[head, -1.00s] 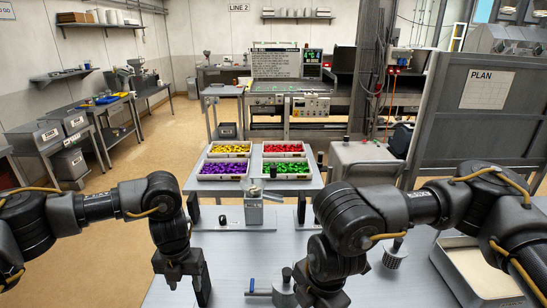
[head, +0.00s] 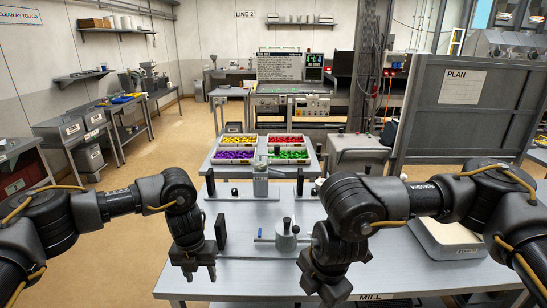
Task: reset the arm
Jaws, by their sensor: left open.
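My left gripper (head: 199,274) hangs fingers down above the left front part of the grey worktable (head: 255,280). It is open, with nothing between its fingers. My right gripper (head: 323,291) hangs fingers down above the table's front middle. No held object shows in it, but its finger gap is unclear. Both arms come in bent from the sides, dark with yellow cables.
A small metal press with a black knob (head: 286,236) stands between the grippers, close to the right one. A dark upright block (head: 221,230) stands beside the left gripper. A pale tray (head: 450,236) lies at right. Behind are bins of coloured pieces (head: 236,155).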

